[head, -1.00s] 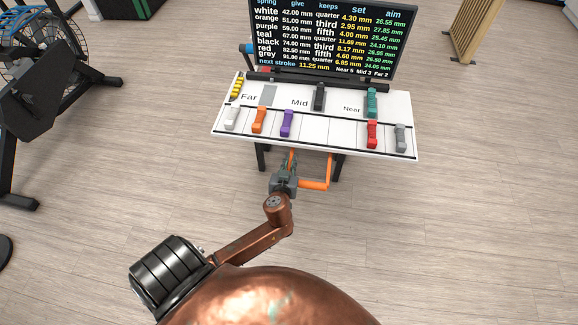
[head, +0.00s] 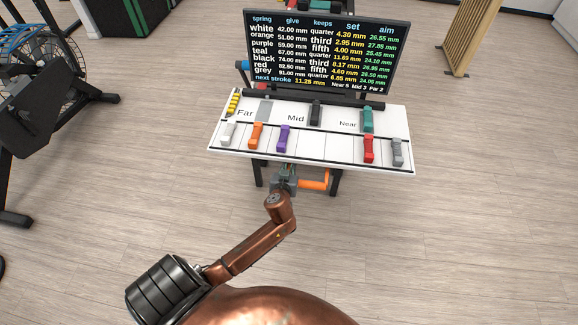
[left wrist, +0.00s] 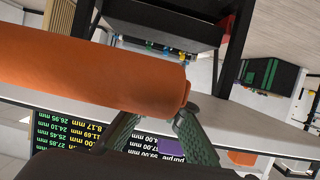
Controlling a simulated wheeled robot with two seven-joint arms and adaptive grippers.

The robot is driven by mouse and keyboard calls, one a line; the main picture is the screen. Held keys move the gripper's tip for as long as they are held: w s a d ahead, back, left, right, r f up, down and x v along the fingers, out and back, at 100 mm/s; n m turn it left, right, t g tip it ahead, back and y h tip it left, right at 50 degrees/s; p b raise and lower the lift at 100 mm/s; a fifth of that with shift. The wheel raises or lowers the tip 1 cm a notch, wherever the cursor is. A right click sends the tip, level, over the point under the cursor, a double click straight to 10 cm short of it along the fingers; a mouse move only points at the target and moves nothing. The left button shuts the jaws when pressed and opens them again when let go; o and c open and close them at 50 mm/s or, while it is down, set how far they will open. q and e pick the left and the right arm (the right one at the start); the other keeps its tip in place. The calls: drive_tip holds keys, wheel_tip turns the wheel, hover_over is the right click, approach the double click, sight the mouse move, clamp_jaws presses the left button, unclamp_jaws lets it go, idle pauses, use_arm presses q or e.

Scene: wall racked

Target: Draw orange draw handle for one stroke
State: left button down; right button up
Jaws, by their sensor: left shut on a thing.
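The orange draw handle (head: 314,181) is below the front edge of the white bench board (head: 310,164). My left gripper (head: 286,174) is at the handle's left part, under the board's edge, and is shut on it. In the left wrist view the handle (left wrist: 95,65) is a large orange bar across the upper left, with the green fingertips (left wrist: 160,125) at its right end. The exact contact is partly hidden in the head view. My right gripper is not in view.
On the board stand white, orange (head: 255,136), purple, red and grey pieces in front, with black (head: 315,112) and teal (head: 367,119) ones behind. A text screen (head: 325,50) rises at the back. Exercise equipment (head: 45,110) stands left. The floor right is clear.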

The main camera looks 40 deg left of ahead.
use_arm(q)
drive_tip(key=shift+d+f, duration=0.15)
drive_tip(key=shift+f, duration=0.05)
drive_tip(key=c, duration=1.9)
unclamp_jaws()
drive_tip(key=shift+r, duration=0.15)
drive_tip(key=shift+c, duration=0.2)
drive_tip(key=v, duration=1.2)
